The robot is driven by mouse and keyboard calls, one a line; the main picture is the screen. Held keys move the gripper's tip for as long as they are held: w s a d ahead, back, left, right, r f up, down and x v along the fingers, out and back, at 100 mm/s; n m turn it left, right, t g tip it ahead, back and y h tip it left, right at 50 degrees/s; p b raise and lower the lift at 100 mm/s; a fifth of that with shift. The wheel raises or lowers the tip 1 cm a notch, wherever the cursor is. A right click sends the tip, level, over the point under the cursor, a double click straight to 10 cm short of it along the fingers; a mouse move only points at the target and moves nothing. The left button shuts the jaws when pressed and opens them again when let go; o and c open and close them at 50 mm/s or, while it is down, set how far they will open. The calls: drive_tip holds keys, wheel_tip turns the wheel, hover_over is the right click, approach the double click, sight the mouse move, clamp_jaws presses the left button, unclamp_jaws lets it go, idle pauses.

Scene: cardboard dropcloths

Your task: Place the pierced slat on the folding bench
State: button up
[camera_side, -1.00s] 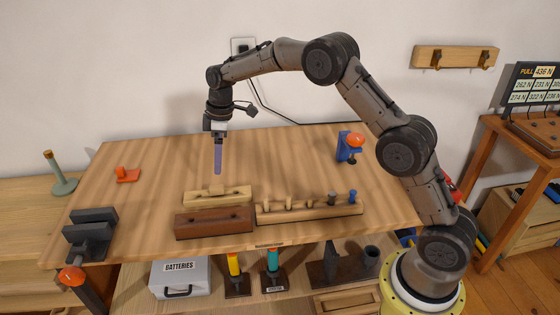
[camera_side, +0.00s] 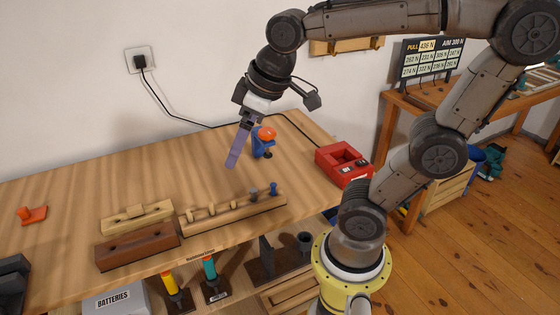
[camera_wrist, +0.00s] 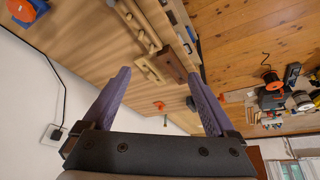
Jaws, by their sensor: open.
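A brown wooden block (camera_side: 138,247) with small dark marks on top lies at the front of the wooden bench top (camera_side: 75,205). A shorter pale wooden piece (camera_side: 125,220) lies just behind it. I cannot tell for certain which is the pierced slat. My gripper (camera_side: 232,162) is above the bench, to the right of both pieces and left of the blue clamp. In the wrist view its purple fingers (camera_wrist: 158,75) are spread apart with nothing held. The brown block (camera_wrist: 172,66) and pale piece (camera_wrist: 148,71) show beyond, between the fingertips.
A long pale rail (camera_side: 230,215) with several pegs lies right of the block. A blue clamp with an orange knob (camera_side: 265,136) stands at the back. A red box (camera_side: 340,163) is at the right. An orange piece (camera_side: 32,215) lies left. The middle-left bench top is clear.

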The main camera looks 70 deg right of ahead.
drive_tip(key=s+f+m, duration=0.1)
drive_tip(key=s+f, duration=0.2)
drive_tip(key=s, duration=0.4)
drive_tip(key=shift+s+f+m+t, duration=0.15)
drive_tip(key=shift+s+m+t, duration=0.15)
drive_tip(key=shift+m+t, duration=0.1)
drive_tip(key=shift+d, duration=0.1)
